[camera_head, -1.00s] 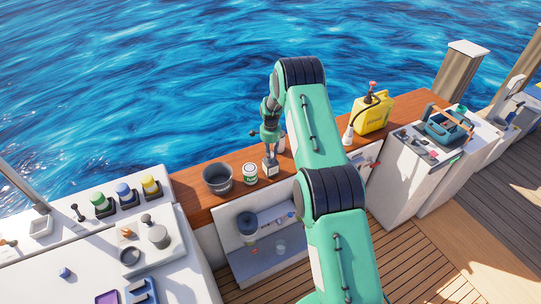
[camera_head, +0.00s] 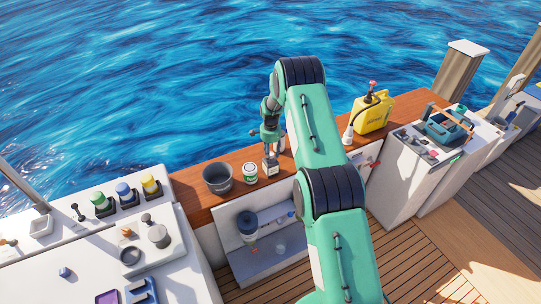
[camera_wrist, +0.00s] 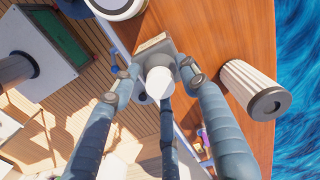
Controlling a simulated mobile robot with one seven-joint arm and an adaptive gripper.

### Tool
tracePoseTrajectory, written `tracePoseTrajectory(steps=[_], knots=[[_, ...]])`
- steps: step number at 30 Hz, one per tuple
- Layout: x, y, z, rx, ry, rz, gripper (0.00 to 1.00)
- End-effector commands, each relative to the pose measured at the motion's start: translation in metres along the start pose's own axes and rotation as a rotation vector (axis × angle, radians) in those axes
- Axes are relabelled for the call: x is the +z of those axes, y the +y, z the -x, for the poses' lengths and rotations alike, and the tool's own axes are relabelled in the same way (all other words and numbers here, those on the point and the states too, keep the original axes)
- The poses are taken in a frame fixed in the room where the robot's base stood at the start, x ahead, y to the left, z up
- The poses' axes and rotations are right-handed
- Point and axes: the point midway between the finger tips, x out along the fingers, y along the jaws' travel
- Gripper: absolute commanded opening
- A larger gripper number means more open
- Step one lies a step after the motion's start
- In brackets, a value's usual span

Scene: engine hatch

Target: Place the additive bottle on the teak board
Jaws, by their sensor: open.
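The additive bottle (camera_head: 270,167), a small grey square body with a pale label, appears upright on the reddish-brown teak board (camera_head: 192,197). My gripper (camera_head: 270,148) is directly above it. In the wrist view, the bottle's white cap (camera_wrist: 160,82) lies between the fingers of my open gripper (camera_wrist: 160,88). The fingers stand apart on either side of the cap, and I see no clear contact. The bottle's body (camera_wrist: 153,46) is partly hidden by the cap and fingers. The wide bare teak (camera_wrist: 215,35) lies to its right in that view.
A dark pot (camera_head: 217,179) and a white-and-green can (camera_head: 250,173) stand left of the bottle. A yellow jug (camera_head: 373,112) stands further right. In the wrist view, a pleated filter (camera_wrist: 250,90) lies close to the gripper's right. An open locker (camera_head: 262,245) lies below the board.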

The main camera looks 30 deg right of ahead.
Motion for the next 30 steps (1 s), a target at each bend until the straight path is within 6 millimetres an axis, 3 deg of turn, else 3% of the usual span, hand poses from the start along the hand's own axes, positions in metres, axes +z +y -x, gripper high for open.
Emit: tracePoseTrajectory(steps=[8, 24, 30], knots=[[0.0, -0.001, 0.022, -0.002, 0.001, 0.0, 0.44], [0.0, 0.0, 0.101, -0.001, 0.001, 0.0, 0.44], [0.0, 0.0, 0.117, 0.0, 0.0, 0.0, 0.44]])
